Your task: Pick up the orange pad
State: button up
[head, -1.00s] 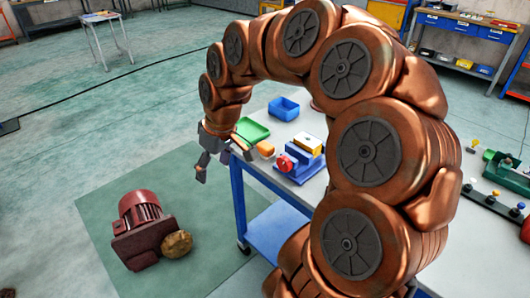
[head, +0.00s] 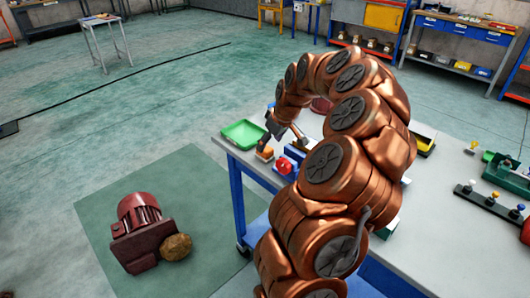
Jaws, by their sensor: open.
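The orange pad (head: 265,153) is a small orange block. It lies near the left edge of the grey-topped table, beside the green tray. My gripper (head: 281,138) is above the table, just above and to the right of the pad in the picture. Its dark fingers are spread apart with nothing seen between them. One fingertip appears close to the pad; I cannot tell whether it touches.
The green tray (head: 243,133) is just left of the gripper, and a red part (head: 283,165) is close on the right. A dark red motor (head: 138,222) and a brown lump (head: 176,247) lie on the floor mat. My arm hides much of the table.

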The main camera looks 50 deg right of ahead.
jog(key=shift+p+x, duration=1)
jog(key=shift+x, duration=1.6)
jog(key=shift+w+r, duration=0.15)
jog(key=shift+w, duration=0.05)
jog(key=c, duration=1.3)
